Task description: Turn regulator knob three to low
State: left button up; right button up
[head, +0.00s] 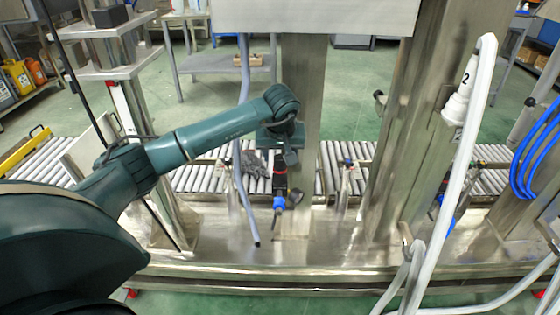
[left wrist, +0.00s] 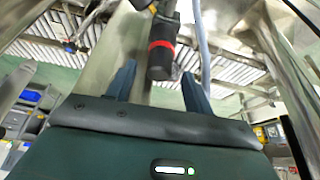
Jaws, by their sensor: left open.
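A black cylindrical knob (head: 280,182) with a red band is on a fitting with a blue lower part (head: 279,203), in front of the steel post, in the head view. The black knob with its red band also shows in the left wrist view (left wrist: 161,55). I cannot read a number or setting on it. My left gripper (head: 286,153) is close to the knob in the head view. In the left wrist view its two open fingers (left wrist: 158,75) stand either side of the knob's near end, with gaps on both sides. My right gripper is not in view.
A grey hose (head: 243,150) hangs just left of the knob. A steel post (head: 303,100) stands behind it. A roller conveyor (head: 335,165) runs behind. White hoses (head: 455,180) and a lance labelled 2 (head: 460,100) are at right.

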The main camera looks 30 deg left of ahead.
pick_arm(q)
jog(key=shift+x, duration=1.15)
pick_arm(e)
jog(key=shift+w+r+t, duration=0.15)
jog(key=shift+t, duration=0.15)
pick_arm(q)
jog(key=shift+c, duration=0.5)
